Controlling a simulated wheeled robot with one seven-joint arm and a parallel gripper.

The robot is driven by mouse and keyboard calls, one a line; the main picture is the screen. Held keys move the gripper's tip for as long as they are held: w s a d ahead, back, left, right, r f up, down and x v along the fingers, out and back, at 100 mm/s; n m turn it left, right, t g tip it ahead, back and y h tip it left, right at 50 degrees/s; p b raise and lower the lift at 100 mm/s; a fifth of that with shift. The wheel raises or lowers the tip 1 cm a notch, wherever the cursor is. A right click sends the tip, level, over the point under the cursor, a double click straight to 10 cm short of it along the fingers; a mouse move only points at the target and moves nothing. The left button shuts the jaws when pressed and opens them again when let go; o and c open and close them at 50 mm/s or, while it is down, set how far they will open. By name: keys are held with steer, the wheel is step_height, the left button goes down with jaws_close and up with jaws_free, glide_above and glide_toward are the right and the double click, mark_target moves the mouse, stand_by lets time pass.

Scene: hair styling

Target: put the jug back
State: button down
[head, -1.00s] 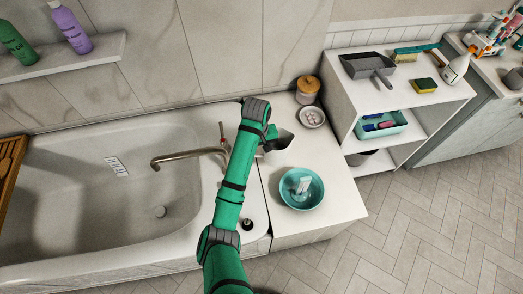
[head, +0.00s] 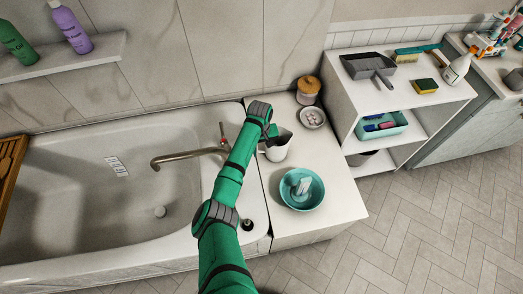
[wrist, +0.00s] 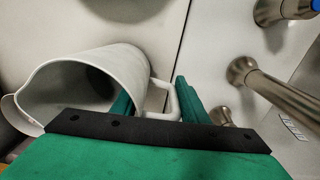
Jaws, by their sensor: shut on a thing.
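The white jug (head: 276,151) is at the left part of the white counter, beside the tub's right end. In the head view my gripper (head: 268,133) is partly hidden by my wrist. I cannot tell whether the jug's base touches the counter.
A teal bowl (head: 302,203) stands in front on the counter. A small dish (head: 312,117) and a wooden-lidded jar (head: 308,87) stand behind. The tub's faucet (head: 190,155) is just left of my arm. The counter's front right is clear.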

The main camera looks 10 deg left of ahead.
steer(key=shift+s+d+f, duration=0.1)
steer(key=shift+f, duration=0.15)
steer(key=shift+f, duration=0.1)
steer(key=c, duration=1)
jaws_free()
steer(key=shift+s+a, duration=0.1)
steer(key=shift+a, duration=0.1)
steer(key=shift+c, duration=0.2)
steer(key=shift+d, duration=0.1)
step_height(320, 180, up, 12)
steer(key=shift+a, duration=0.2)
